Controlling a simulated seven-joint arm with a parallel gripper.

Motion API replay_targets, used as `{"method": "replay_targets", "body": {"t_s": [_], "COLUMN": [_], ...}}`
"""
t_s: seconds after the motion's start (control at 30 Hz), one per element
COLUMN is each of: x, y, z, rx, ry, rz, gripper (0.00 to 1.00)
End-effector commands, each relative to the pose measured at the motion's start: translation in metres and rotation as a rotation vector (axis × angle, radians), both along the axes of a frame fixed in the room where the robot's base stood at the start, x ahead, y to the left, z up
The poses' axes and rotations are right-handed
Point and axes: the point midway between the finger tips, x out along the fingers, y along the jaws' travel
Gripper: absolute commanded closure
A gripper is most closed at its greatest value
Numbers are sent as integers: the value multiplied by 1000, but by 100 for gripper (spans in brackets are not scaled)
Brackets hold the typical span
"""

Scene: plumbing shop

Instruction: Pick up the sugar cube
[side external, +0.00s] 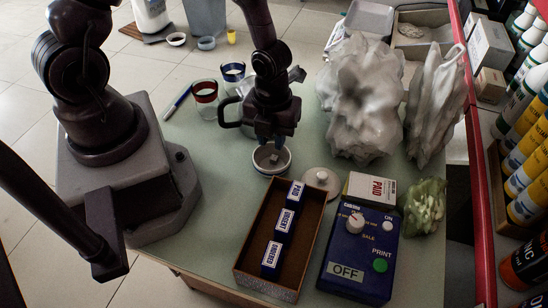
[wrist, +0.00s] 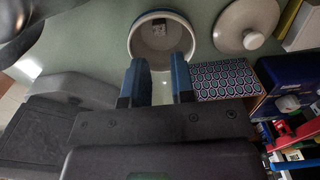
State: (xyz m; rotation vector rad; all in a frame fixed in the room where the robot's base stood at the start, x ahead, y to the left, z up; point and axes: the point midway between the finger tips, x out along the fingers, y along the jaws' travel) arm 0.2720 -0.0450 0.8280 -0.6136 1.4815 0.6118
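The sugar cube appears to be the small pale block (wrist: 159,29) with dark marks inside a white bowl (wrist: 136,42) with a blue rim band, at the top of the wrist view. In the side view the bowl (side external: 286,166) stands on the green table, and the block in it is too small to make out clearly. My gripper (side external: 274,141) points down just above the bowl. In the wrist view my gripper (wrist: 160,80) has its two blue-padded fingers apart, with nothing between them. The fingertips show over the near part of the bowl, short of the block.
A box (side external: 310,234) of labelled stamps, a round lid (side external: 320,184) and a blue label machine (side external: 358,262) stand close in front and to the right.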

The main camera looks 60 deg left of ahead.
Motion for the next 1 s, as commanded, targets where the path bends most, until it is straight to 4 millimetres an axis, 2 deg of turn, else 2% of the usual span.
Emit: {"method": "replay_targets", "body": {"t_s": [0.27, 0.4, 0.6, 0.9, 0.93, 1.0], "x": [0, 1, 2, 1, 1, 1], "y": [0, 0, 0, 2, 2, 2], "z": [-20, -42, -61, -64, -64, -64], "rx": [1, 1, -1, 1, 1, 1], "ry": [4, 6, 4, 6, 6, 7], "rz": [-2, -4, -1, 3, 4, 5], "gripper": [77, 77, 77, 77, 87, 100]}}
